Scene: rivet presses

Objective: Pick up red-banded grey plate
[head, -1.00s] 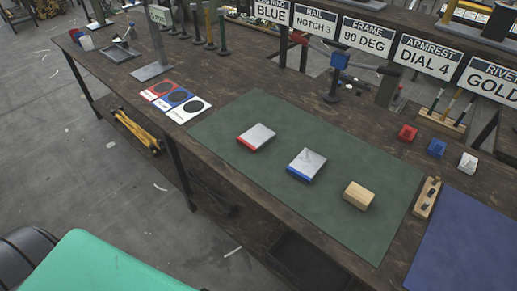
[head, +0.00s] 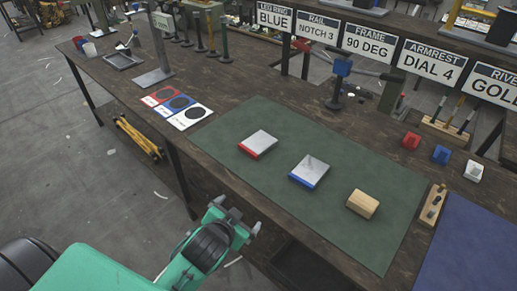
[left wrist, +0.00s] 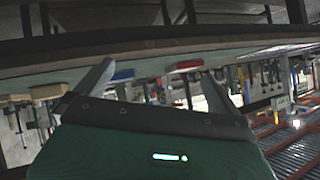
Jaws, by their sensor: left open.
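The red-banded grey plate (head: 258,143) lies flat on the green mat (head: 225,133), its red band on the near edge. A blue-banded grey plate (head: 310,171) lies to its right, then a wooden block (head: 363,204). My left gripper (head: 240,214) is open and empty, in front of the table's near edge, apart from the plates. In the left wrist view, which looks upside down, the open fingers (left wrist: 155,85) show with a red edge (left wrist: 189,65) and a blue edge (left wrist: 123,75) beyond them. My right gripper is not in view.
Red, blue and white cards with dark discs (head: 180,103) lie left of the mat. Red, blue and white small blocks (head: 441,155) stand at the right. A peg holder (head: 433,205) sits beside the mat's right edge. The space around the red-banded plate is clear.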

